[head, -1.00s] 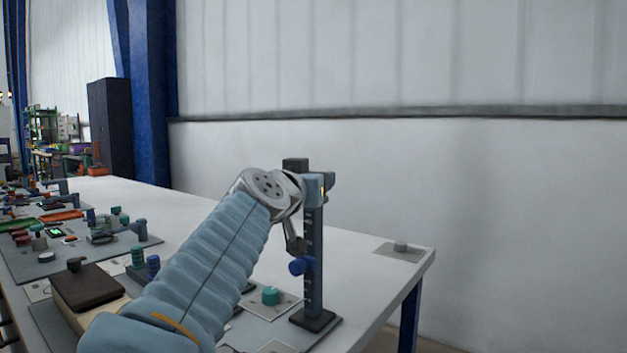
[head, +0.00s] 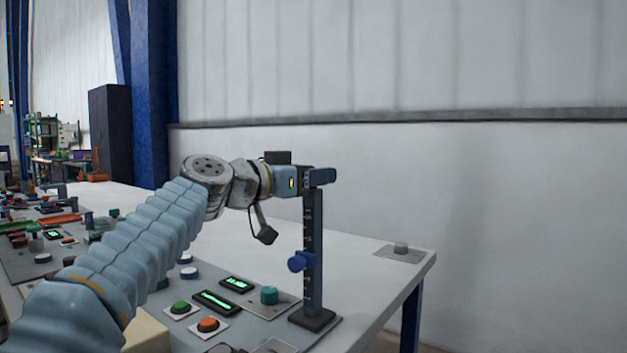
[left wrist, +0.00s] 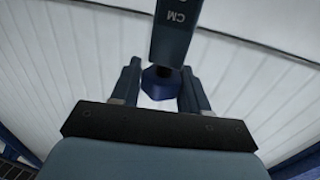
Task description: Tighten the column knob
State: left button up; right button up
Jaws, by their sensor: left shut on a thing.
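A dark upright column (head: 313,235) with scale marks stands on a small plate at the table's right part. My left gripper (head: 318,177) is at its top, reaching in level from the left. In the left wrist view, a dark blue faceted knob (left wrist: 160,84) sits between the two fingers at the end of the column (left wrist: 174,35), which carries the letters CM. The gripper is shut on this knob, which the fingers hide in the head view. A brighter blue side knob (head: 301,261) sits lower on the column, apart from the gripper. My right gripper is not in view.
Left of the column's base are a teal knob (head: 269,295), green displays (head: 217,301), a green button (head: 180,307) and an orange button (head: 208,324). A grey knob on a plate (head: 401,248) is at the right corner. The table behind the column is clear.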

pick_arm(q)
jog(key=m+g+h+p, duration=0.2)
jog(key=g, duration=0.1)
jog(key=shift+w+a+r+m+h, duration=0.1)
jog(key=shift+a+r+m+h, duration=0.1)
jog(key=shift+m+h, duration=0.15)
jog(key=shift+d+f+m+g+h+p, duration=0.1)
jog(key=shift+m+g+h+p, duration=0.25)
jog(key=shift+m+g+p, duration=0.65)
jog(key=shift+g, duration=0.4)
jog(key=o, duration=0.9)
jog(key=shift+f, duration=0.1)
jog(key=shift+o, duration=0.2)
jog(key=b+v, duration=0.3)
jog(key=v, duration=1)
jog(key=shift+s+a, duration=0.2)
jog(key=shift+a, duration=0.15)
jog(key=shift+f, duration=0.1)
